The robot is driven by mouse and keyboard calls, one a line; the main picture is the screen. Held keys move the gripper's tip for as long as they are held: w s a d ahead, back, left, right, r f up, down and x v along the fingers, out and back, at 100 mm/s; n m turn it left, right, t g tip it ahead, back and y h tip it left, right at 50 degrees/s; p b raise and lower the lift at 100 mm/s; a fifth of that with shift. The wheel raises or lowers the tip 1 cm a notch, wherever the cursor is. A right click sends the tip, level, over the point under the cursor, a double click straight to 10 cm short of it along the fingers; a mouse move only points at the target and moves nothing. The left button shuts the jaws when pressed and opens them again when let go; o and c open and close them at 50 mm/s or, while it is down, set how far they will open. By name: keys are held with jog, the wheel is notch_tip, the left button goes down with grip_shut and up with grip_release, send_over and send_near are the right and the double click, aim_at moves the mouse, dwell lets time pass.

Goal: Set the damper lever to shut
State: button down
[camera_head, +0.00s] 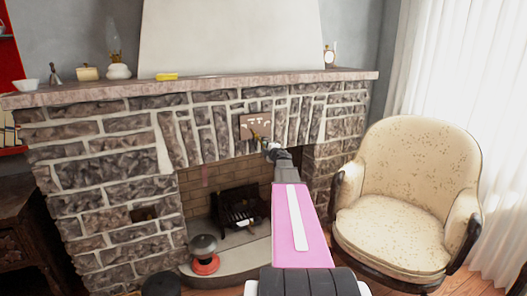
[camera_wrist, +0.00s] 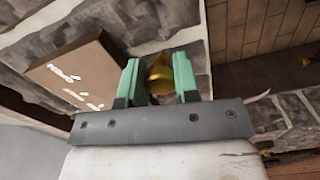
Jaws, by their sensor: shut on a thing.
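The brass damper lever's knob (camera_wrist: 159,72) sits between the two green finger pads of my gripper (camera_wrist: 158,78) in the wrist view. The pads are shut on it. Beside it is a brown plate (camera_wrist: 88,75) with white markings too small to read. In the head view the plate (camera_head: 256,124) is on the stone front above the firebox opening, and my gripper (camera_head: 271,148) is just below its right part. In that view my arm and gripper hide most of the lever, so its exact setting cannot be told.
The stone mantel shelf (camera_head: 200,88) runs above, with an oil lamp (camera_head: 118,70) and small items on it. A black grate (camera_head: 238,206) stands in the firebox. A cream armchair (camera_head: 408,180) is close at right.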

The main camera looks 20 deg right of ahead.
jog(key=shift+d+r+n, duration=0.4)
jog(key=shift+d+n, duration=0.1)
jog(key=shift+n, duration=0.5)
jog(key=c, duration=0.8)
grip_release()
jog(key=shift+c, duration=0.2)
jog(key=s, duration=1)
jog(key=shift+s+d, duration=0.2)
jog(key=shift+s, duration=0.2)
